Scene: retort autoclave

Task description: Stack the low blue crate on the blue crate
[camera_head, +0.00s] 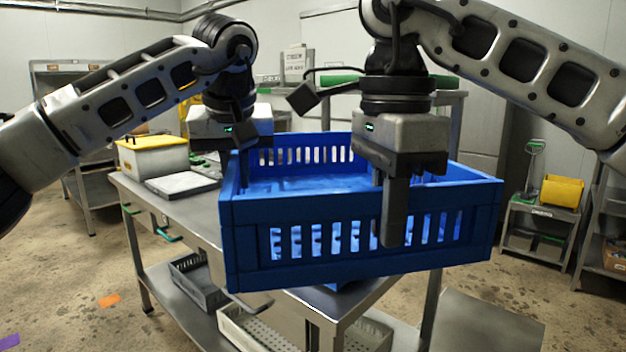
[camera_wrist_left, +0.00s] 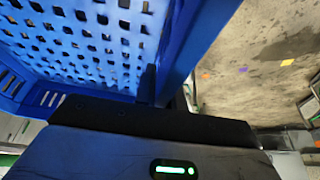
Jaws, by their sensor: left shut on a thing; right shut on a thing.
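In the left wrist view, the crate's perforated blue floor (camera_wrist_left: 75,45) fills the upper left. A small piece of blue (camera_head: 342,286) shows under the held crate; it may be the other blue crate, mostly hidden.
The steel table (camera_head: 185,208) carries a yellow-lidded box (camera_head: 152,157) and a flat scale-like device (camera_head: 182,185) at left. Grey bins (camera_head: 195,280) sit on its lower shelf. A side rack with a yellow bin (camera_head: 562,191) stands at right.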

